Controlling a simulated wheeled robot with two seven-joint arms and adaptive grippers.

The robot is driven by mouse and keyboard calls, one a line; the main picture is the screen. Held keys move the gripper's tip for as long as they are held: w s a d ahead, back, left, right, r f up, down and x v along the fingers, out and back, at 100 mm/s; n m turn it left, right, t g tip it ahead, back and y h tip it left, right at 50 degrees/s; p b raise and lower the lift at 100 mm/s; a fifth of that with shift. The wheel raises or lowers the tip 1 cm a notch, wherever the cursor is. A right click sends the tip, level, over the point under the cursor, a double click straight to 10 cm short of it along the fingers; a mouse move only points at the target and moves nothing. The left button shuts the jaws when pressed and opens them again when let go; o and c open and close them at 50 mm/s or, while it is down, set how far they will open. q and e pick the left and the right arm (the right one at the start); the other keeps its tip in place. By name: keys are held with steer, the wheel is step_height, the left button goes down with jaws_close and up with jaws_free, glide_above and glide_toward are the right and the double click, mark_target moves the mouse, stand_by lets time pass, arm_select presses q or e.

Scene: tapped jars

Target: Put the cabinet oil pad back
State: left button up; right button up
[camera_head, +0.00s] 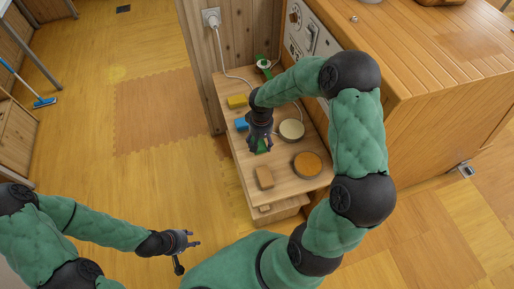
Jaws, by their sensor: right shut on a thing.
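A small wooden cabinet (285,189) stands in the middle. My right gripper (261,147) reaches down over its top and is shut on a small green thing (264,146), mostly hidden by the fingers. I cannot tell for sure whether this is the oil pad, or whether it touches the top. A yellow block (237,101), a blue block (242,124) and a brown block (264,177) lie along the cabinet's left side. My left gripper (192,249) is open and empty, low over the floor at the lower left.
A pale round jar (291,129) and an orange-topped round jar (307,164) stand right of my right gripper. A green-and-white item (264,67) is at the back. A white cable (232,75) runs from the wall socket (212,18). A large wooden counter (440,70) borders the right.

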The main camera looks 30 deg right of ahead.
steer(key=shift+w+a+f, duration=0.3)
steer(key=shift+w+f, duration=0.15)
steer(key=shift+f, duration=0.25)
steer(key=shift+w+a+f+b, duration=0.15)
steer(key=shift+f+b, duration=0.85)
steer(key=shift+f, duration=0.7)
steer(key=shift+f, duration=0.2)
steer(key=o, duration=1)
steer(key=shift+r, duration=0.15)
steer(key=shift+r, duration=0.3)
step_height(320, 180, up, 12)
steer(key=p, duration=0.4)
steer(key=shift+f, duration=0.2)
